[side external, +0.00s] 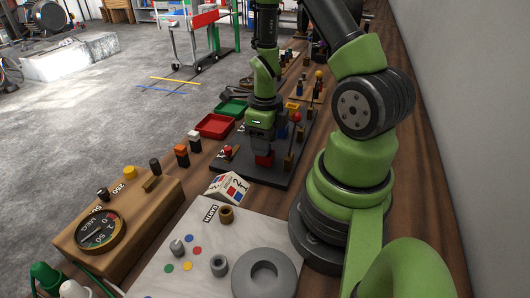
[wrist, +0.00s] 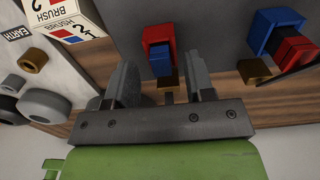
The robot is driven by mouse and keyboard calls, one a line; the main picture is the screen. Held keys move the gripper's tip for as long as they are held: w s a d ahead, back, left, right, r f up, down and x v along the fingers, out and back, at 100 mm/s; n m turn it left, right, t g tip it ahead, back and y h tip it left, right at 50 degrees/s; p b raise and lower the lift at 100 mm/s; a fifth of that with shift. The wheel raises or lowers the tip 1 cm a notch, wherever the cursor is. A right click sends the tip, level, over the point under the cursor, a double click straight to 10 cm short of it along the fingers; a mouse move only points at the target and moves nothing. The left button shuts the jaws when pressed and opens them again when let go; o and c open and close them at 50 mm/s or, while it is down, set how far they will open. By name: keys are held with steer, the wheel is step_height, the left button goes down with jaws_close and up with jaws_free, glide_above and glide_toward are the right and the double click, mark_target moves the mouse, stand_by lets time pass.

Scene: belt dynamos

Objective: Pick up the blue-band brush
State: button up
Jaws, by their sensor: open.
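My gripper (side external: 262,145) points down over the dark board (side external: 245,173), and it also shows in the wrist view (wrist: 160,68). Its two fingers are apart. In the wrist view a red bracket-shaped piece (wrist: 158,33) with a blue block (wrist: 160,60) inside it lies just beyond and between the fingertips, with a brass piece (wrist: 168,80) near it. Further right is a blue bracket-shaped piece (wrist: 275,24) with a red block (wrist: 294,50) in it. I cannot tell which of these is the blue-band brush. In the side view a red piece (side external: 264,160) shows right below my gripper.
A white box marked BRUSH (side external: 228,187) stands beside the board. Red (side external: 215,126) and green (side external: 233,108) trays lie behind it. A wooden meter box (side external: 118,222) and a pale panel (side external: 205,270) with a grey ring (side external: 264,274) are nearer. Small upright parts crowd the board's far side.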

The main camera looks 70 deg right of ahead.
steer(key=shift+f, duration=0.5)
jaws_close()
step_height(320, 180, up, 10)
stand_by(0.9)
steer(key=shift+d, duration=0.1)
